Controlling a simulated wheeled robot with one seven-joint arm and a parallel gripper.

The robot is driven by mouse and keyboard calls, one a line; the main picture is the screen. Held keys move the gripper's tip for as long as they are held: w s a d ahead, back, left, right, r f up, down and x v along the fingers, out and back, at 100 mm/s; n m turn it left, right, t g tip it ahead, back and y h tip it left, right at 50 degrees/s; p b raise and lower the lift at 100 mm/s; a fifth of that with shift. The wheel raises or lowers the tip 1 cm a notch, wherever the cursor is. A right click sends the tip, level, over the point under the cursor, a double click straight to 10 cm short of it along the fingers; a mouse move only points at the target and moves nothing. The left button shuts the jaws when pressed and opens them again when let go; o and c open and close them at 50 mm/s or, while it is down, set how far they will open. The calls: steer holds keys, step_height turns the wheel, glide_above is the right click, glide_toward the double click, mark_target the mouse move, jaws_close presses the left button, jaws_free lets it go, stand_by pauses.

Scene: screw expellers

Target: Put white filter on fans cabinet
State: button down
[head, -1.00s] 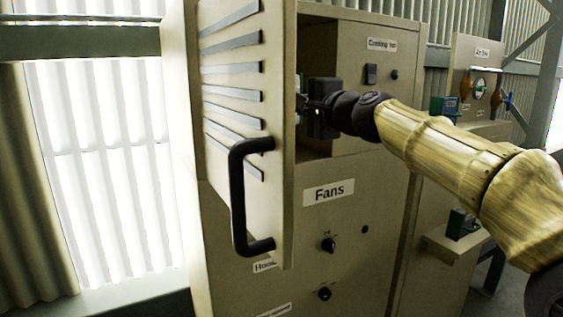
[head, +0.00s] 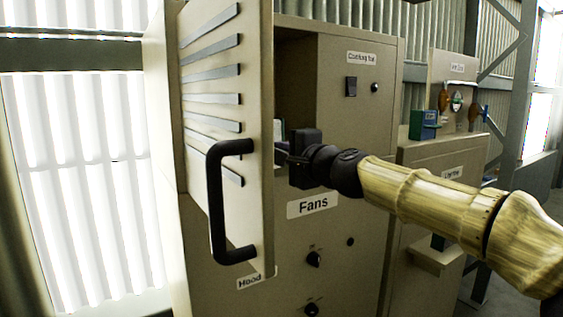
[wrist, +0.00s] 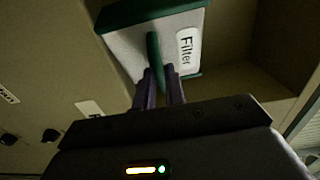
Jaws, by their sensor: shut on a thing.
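The white filter (wrist: 130,50) has green edges, a green handle (wrist: 154,55) and a "Filter" label, seen in the wrist view. My gripper (wrist: 160,85) is shut on the handle. In the head view my gripper (head: 286,153) is at the opening of the fans cabinet (head: 345,135), just above the "Fans" label and behind the open door's edge. The filter is mostly hidden there by the door and gripper. In the wrist view it is at the cabinet's open compartment (wrist: 235,80); I cannot tell whether it rests on anything.
The slatted cabinet door (head: 225,190) with a black handle (head: 215,205) stands open close to my gripper's left. Knobs (head: 313,259) are on the panel below. A second cabinet (head: 432,150) with a green-blue box (head: 423,125) stands to the right.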

steer(key=shift+f, duration=0.85)
steer(key=c, duration=1.5)
jaws_free()
steer(key=shift+d, duration=0.1)
steer(key=shift+o, duration=0.2)
steer(key=b+v, duration=0.4)
steer(key=v, duration=0.8)
steer(key=shift+b, duration=0.35)
